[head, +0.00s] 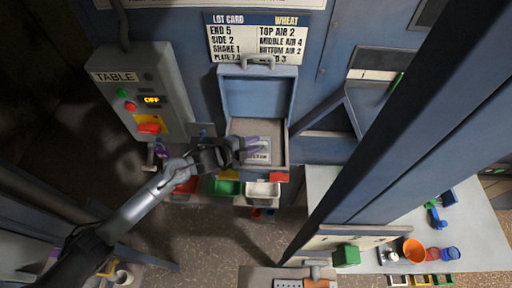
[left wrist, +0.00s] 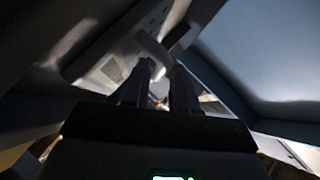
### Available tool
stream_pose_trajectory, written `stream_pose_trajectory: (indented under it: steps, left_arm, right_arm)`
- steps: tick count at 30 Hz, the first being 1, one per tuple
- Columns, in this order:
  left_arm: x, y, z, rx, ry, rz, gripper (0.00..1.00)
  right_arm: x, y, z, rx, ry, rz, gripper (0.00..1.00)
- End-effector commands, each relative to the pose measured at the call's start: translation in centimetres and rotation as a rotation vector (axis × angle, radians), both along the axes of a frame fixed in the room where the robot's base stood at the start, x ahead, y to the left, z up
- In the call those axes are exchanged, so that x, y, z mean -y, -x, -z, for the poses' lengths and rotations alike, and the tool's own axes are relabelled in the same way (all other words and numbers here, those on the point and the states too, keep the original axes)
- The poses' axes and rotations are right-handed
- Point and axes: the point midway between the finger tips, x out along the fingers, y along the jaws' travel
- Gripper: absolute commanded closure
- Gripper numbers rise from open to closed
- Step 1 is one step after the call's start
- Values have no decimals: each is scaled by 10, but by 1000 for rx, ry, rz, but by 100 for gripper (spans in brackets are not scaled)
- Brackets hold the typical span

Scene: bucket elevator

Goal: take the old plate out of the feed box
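The feed box (head: 240,128) stands open in the middle of the head view, its blue lid (head: 258,95) raised. A pale plate with printed text (head: 263,156) shows in the box, partly covered by my left gripper. My right gripper is not in view.
A grey TABLE control box (head: 143,90) is at left, its display reading OFF. Red, green and white bins (head: 225,188) sit below the feed box. A slanting blue post (head: 385,130) blocks the right side. A perforated plate with a handle (head: 290,284) lies at the bottom.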

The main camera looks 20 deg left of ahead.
Motion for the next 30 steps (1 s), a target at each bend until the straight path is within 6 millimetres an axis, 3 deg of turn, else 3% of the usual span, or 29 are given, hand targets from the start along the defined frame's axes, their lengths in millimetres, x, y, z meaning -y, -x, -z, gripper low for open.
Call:
stream_pose_trajectory:
  steps: [9,15,30]
  left_arm:
    - [2,-3,2,0,-1,0,73]
    - [2,-3,2,0,-1,0,100]
    - [2,-4,-2,4,1,0,100]
  right_arm:
    - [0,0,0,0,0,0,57]
    - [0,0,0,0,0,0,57]
    - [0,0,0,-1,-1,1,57]
